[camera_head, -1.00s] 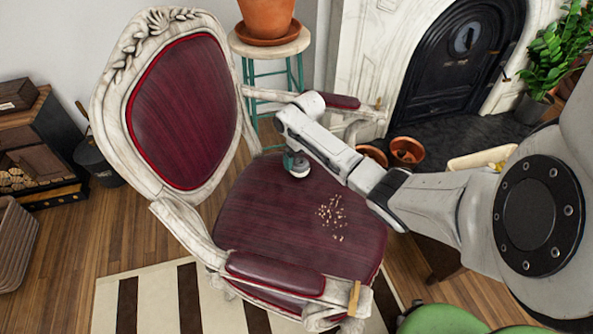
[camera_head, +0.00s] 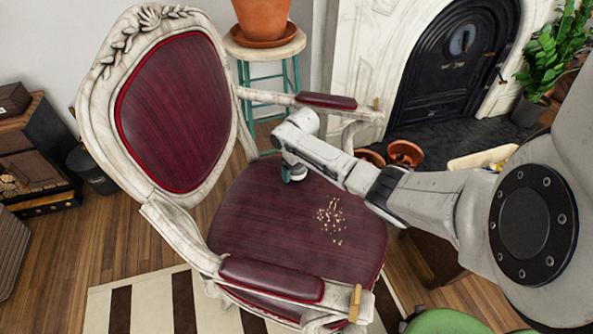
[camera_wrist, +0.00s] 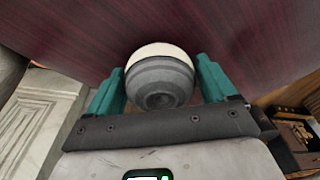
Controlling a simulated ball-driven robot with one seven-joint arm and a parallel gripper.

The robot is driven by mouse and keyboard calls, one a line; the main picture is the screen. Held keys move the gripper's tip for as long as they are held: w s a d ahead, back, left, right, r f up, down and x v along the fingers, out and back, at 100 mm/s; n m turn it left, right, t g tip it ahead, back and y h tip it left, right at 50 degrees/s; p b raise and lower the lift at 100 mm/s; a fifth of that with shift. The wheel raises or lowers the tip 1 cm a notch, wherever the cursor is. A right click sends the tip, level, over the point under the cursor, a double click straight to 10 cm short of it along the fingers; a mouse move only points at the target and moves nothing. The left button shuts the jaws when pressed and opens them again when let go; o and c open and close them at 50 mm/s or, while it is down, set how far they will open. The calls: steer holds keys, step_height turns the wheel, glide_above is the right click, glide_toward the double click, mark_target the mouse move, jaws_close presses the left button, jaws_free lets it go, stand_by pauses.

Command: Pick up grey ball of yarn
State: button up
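A grey ball with a pale, whitish side (camera_wrist: 160,78) sits between the two teal fingers of my gripper (camera_wrist: 160,68) in the wrist view. The fingers flank it left and right, with at most a narrow gap, and look open around it. In the head view the ball (camera_head: 299,174) is mostly hidden by my gripper (camera_head: 290,172), low at the back part of the dark red chair seat (camera_head: 265,215). I cannot tell whether it touches the seat.
Small pale crumbs (camera_head: 331,215) lie on the seat. The carved backrest (camera_head: 175,110) rises at left, and armrests flank the seat at the far (camera_head: 325,101) and near (camera_head: 270,278) sides. A stool with a plant pot (camera_head: 262,18) stands behind. Terracotta pots (camera_head: 404,153) stand by the fireplace.

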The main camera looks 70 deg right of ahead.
steer(key=c, duration=0.8)
steer(key=shift+o, duration=0.2)
